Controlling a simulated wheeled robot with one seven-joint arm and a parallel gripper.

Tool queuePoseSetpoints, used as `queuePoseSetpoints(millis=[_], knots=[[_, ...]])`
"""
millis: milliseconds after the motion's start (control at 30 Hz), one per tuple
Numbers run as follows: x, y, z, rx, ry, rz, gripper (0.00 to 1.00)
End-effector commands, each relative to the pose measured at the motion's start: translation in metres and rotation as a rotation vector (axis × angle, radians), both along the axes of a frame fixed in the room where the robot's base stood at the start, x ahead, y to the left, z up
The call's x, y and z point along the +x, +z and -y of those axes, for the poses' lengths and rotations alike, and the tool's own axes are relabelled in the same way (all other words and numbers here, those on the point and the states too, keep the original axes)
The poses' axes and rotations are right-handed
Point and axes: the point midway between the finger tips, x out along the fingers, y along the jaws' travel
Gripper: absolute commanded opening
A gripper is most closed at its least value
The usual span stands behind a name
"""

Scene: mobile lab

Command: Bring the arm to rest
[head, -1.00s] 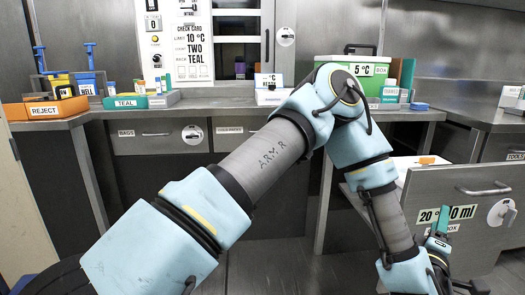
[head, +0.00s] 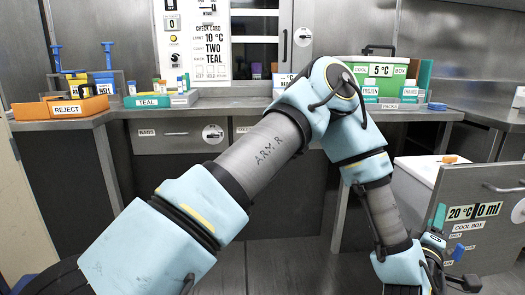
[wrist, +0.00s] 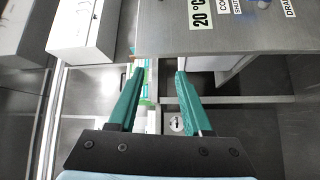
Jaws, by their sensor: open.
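My arm folds up from the lower left, over an elbow in the middle of the head view, and down to the lower right. My gripper (wrist: 158,73) is open in the wrist view. Its two teal fingers stand apart with nothing between them. In the head view the gripper end is low at the right, partly hidden behind my wrist, in front of a grey panel (head: 492,240) marked 20 °C and 0 ml. The same panel (wrist: 250,38) lies at the top of the wrist view. I see no contact between them.
A white container (head: 415,181) stands behind the panel. The floor (head: 285,264) beneath the arm looks clear. A white box (wrist: 78,38) shows in the wrist view.

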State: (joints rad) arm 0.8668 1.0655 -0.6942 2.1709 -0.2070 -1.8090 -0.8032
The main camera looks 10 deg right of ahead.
Motion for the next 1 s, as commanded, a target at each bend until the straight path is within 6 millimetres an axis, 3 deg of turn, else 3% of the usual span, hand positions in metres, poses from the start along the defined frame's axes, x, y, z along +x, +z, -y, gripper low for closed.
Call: queuePoseSetpoints(millis=[367,633,767,867,1000], knots=[[0.039,-0.002,-0.008,0.152,-0.027,0.058,0.5],[0.097,-0.009,-0.038,0.402,-0.056,0.126,0.5],[0.142,-0.016,-0.08,0.606,-0.066,0.155,0.5],[0.174,-0.021,-0.125,0.779,-0.074,0.158,0.5],[0.208,-0.027,-0.203,1.01,-0.087,0.121,0.5]])
